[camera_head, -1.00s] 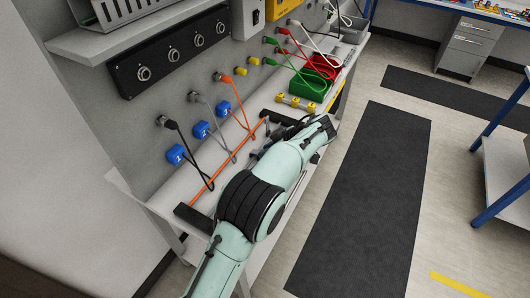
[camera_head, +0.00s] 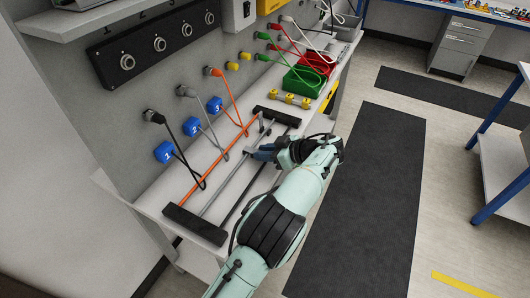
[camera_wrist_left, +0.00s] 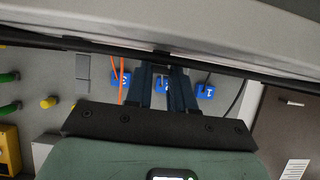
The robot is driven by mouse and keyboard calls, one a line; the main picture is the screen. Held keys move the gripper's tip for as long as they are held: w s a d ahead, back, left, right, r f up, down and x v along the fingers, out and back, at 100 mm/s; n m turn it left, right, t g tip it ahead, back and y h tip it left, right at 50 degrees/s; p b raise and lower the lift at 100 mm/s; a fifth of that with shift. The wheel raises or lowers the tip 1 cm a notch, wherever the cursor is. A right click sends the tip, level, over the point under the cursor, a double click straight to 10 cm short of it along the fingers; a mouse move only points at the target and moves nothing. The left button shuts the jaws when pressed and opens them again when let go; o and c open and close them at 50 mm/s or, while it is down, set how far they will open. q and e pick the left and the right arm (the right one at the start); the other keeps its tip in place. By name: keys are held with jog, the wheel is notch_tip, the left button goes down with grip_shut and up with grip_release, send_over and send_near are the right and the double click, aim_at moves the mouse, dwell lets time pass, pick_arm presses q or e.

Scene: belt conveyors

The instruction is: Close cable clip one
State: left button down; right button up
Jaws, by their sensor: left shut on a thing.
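The task's clip cannot be told apart clearly. An orange cable (camera_head: 203,178), a grey one (camera_head: 237,171) and a dark one (camera_head: 245,190) run between a near black block (camera_head: 195,223) and a far black block (camera_head: 277,117) on the bench. My left gripper (camera_head: 253,150) is low over these lines, at their far half. In the left wrist view its two fingers (camera_wrist_left: 163,68) reach a long dark bar (camera_wrist_left: 240,73). They are shut on a small dark piece (camera_wrist_left: 161,54) there; its shape is mostly hidden. My right gripper is not in view.
Numbered blue tags, such as one at the near plug (camera_head: 164,151), hang by the wall plugs. Yellow pieces (camera_head: 290,99), a green bin (camera_head: 303,79) and a red bin (camera_head: 316,62) stand farther along the bench. The floor mat (camera_head: 365,200) is clear.

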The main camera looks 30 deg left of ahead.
pick_arm(q)
jog(key=c, duration=1)
grip_release()
jog(key=shift+o, duration=0.2)
jog(key=p+v, duration=0.1)
jog(key=v, duration=1.2)
jog(key=shift+d+p, duration=0.15)
jog(key=shift+p, duration=0.2)
jog(key=shift+w+r, duration=0.1)
jog(key=shift+w, duration=0.05)
